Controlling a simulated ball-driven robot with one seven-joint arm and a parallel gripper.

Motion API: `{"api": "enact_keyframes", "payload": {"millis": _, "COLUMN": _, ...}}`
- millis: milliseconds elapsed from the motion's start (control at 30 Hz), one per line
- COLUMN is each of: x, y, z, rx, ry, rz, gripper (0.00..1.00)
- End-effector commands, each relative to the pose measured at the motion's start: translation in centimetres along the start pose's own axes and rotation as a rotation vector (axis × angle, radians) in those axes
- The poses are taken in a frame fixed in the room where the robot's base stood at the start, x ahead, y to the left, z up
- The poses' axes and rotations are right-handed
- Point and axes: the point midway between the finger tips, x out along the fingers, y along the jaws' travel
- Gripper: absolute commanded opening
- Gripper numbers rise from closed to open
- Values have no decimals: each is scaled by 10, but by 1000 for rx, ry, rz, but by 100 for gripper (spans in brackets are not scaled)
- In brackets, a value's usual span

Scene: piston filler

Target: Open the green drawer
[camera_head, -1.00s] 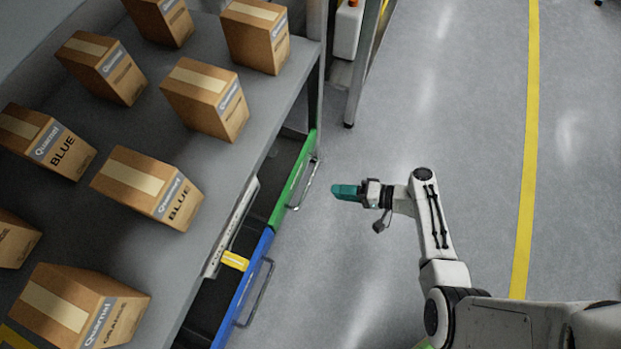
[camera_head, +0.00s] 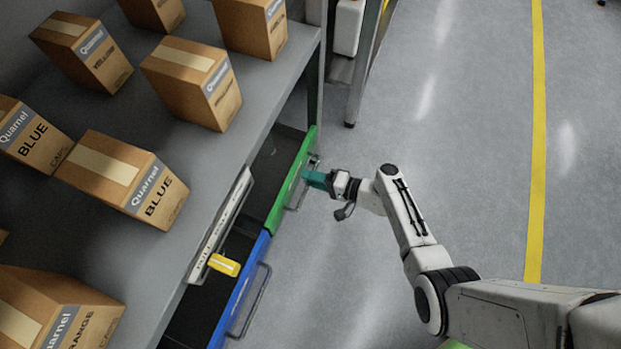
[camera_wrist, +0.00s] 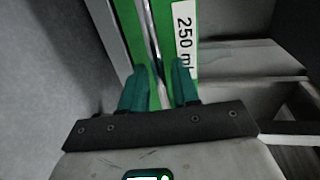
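The green drawer front (camera_head: 287,187) is under the bench edge, with a thin metal handle (camera_head: 293,204) on its outer face. A dark space shows behind the front; how far out the drawer stands is hard to tell. My gripper (camera_head: 308,178), with teal fingers, is at the handle's far part. In the wrist view, my gripper's fingers (camera_wrist: 159,66) are apart, with the metal handle bar (camera_wrist: 151,40) running between them. Gaps show beside the bar, so the fingers do not look closed on it. The green front (camera_wrist: 168,22) with a "250 ml" label lies just beyond.
A blue drawer (camera_head: 240,290) with its own handle is beside the green one, nearer me. The grey bench (camera_head: 225,150) carries several cardboard boxes. A yellow tag (camera_head: 224,265) hangs at the bench edge. Open floor (camera_head: 450,130) with a yellow line (camera_head: 538,150) is to the right.

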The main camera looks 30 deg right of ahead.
Motion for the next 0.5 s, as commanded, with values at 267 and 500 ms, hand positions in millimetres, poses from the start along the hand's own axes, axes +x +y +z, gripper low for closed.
{"api": "enact_keyframes", "payload": {"millis": 267, "x": 7, "y": 0, "z": 1, "rx": 1, "ry": -1, "rz": 0, "gripper": 30}}
{"api": "enact_keyframes", "payload": {"millis": 500, "x": 7, "y": 0, "z": 0, "rx": 1, "ry": -1, "rz": 0, "gripper": 19}}
